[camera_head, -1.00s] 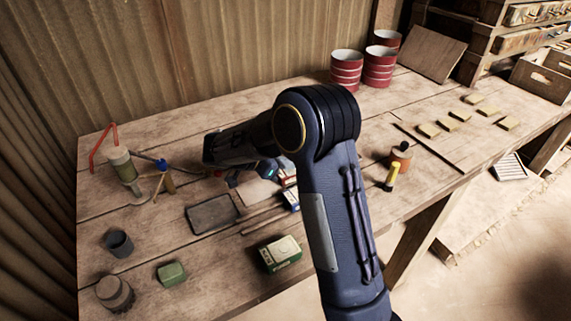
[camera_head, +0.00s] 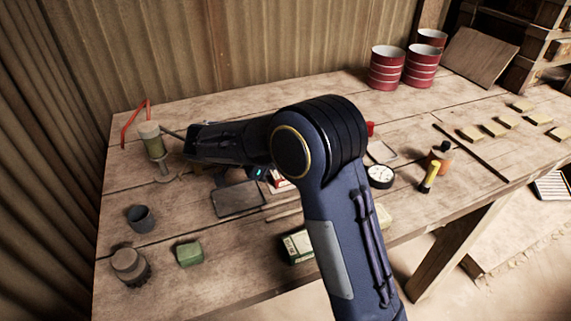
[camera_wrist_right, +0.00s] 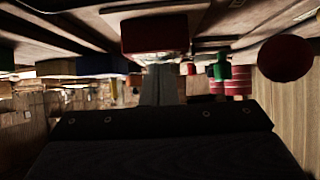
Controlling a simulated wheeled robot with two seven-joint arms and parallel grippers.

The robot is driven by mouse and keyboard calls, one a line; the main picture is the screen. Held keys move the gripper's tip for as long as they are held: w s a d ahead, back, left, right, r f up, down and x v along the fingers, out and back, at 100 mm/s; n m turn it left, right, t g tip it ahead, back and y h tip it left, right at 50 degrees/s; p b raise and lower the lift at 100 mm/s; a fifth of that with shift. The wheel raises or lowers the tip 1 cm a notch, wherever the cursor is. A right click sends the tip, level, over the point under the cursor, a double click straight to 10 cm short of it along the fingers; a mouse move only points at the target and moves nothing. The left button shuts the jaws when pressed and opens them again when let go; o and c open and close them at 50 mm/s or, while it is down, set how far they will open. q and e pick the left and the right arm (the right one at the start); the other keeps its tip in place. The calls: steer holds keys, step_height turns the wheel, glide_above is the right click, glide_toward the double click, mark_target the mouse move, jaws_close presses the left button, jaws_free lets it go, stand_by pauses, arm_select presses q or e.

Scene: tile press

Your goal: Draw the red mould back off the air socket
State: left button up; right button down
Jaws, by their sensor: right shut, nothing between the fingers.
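A red block (camera_wrist_right: 155,33) with a pale underside shows near the top of the right wrist view, close to my fingertips; it may be the red mould. I cannot tell whether they touch. My right gripper (camera_wrist_right: 160,85) is shut and empty, its grey fingers pointing towards that block. In the head view my right forearm hides the gripper and the spot below it. A small red piece (camera_head: 370,128) shows just behind my elbow. I cannot make out the air socket. My left gripper is not in view.
A dark plate (camera_head: 239,199), a green block (camera_head: 190,253) and a round gauge (camera_head: 380,176) lie nearby. Red-striped tins (camera_head: 387,68) stand at the back.

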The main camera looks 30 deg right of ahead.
steer(key=shift+a+f, duration=0.3)
steer(key=shift+f, duration=0.1)
steer(key=shift+w+r, duration=0.1)
steer(key=shift+r, duration=0.5)
steer(key=shift+a+r, duration=0.2)
steer(key=shift+r, duration=0.05)
steer(key=v, duration=0.7)
steer(key=shift+f, duration=0.2)
steer(key=s+d+r+n+y+p, duration=0.1)
steer(key=s+d+n+y+p, duration=0.1)
steer(key=s+d+n+y, duration=0.4)
steer(key=s+d+r+n+y+p, duration=0.1)
steer(key=s+n+y+p, duration=0.15)
steer(key=s, duration=0.45)
steer(key=s+a+n+t+y+p, duration=0.1)
steer(key=s+n+t+y, duration=0.1)
steer(key=s+n, duration=0.1)
steer(key=s+a+n+t+y+p, duration=0.1)
steer(key=s+a+n+t+y, duration=0.1)
steer(key=s, duration=0.4)
steer(key=s+a+r+n+t+y+p, duration=0.1)
steer(key=s+a+n+t+y, duration=0.1)
steer(key=s+n, duration=0.2)
steer(key=shift+s+a+t, duration=0.15)
steer(key=shift+s+t, duration=0.15)
steer(key=shift+s, duration=0.25)
